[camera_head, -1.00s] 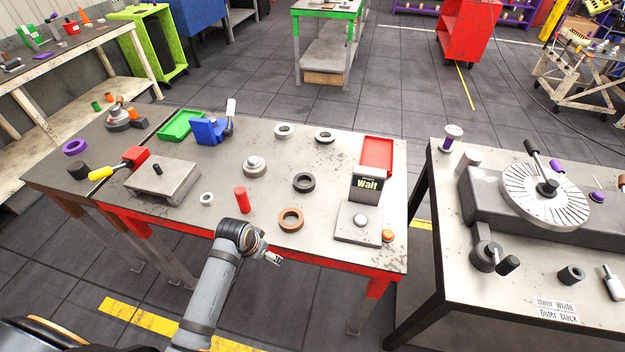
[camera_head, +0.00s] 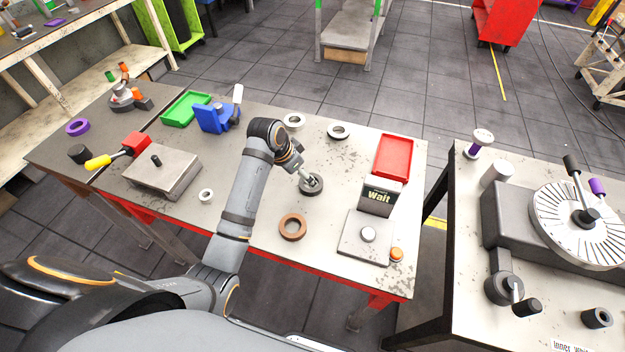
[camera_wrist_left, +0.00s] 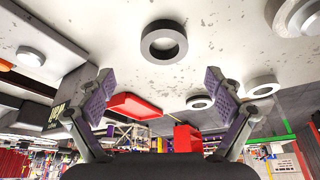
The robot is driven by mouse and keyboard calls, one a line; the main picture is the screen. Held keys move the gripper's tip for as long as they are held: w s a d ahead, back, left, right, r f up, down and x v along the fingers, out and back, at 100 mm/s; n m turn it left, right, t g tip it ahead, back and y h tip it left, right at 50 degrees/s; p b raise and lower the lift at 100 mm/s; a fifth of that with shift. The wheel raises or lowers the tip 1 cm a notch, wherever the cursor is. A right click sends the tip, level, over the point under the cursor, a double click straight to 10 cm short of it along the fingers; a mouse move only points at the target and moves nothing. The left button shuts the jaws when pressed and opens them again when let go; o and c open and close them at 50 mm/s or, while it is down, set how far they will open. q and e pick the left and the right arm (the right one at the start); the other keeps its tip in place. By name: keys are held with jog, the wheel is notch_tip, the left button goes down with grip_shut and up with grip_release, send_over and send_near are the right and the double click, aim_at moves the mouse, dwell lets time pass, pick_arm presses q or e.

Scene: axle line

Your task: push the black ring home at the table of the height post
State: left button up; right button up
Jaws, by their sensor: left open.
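The black ring (camera_head: 312,186) lies flat on the grey worktable (camera_head: 330,250), right of its middle. My left gripper (camera_head: 308,175) is just above the ring, partly covering it in the head view. The left wrist view shows my left gripper (camera_wrist_left: 157,78) open, its two pads wide apart with nothing between them. There the black ring (camera_wrist_left: 164,42) lies beyond the fingertips, roughly centred between them. A grey plate with a round pale knob (camera_head: 367,234) and a "Wait" display (camera_head: 379,198) stand right of the ring. I cannot tell which fixture is the height post. My right gripper is out of view.
A red tray (camera_head: 394,157) is at back right, an orange button (camera_head: 396,255) at front right. A second table (camera_head: 470,270) carries a dial.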

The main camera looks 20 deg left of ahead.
aim_at(305, 189)
pick_arm(q)
jog(key=x, duration=0.3)
jog(key=shift+s+d+f, duration=0.1)
jog(key=shift+f, duration=0.3)
jog(key=shift+w+f+p, duration=0.4)
jog(key=shift+w+p, duration=0.25)
jog(key=shift+p, duration=0.05)
jog(key=p+x, duration=0.1)
jog(key=x, duration=0.2)
jog(key=shift+w+f, duration=0.2)
jog(key=shift+f, duration=0.05)
jog(key=shift+w+f, duration=0.15)
jog(key=shift+f, duration=0.1)
jog(key=c, duration=1.4)
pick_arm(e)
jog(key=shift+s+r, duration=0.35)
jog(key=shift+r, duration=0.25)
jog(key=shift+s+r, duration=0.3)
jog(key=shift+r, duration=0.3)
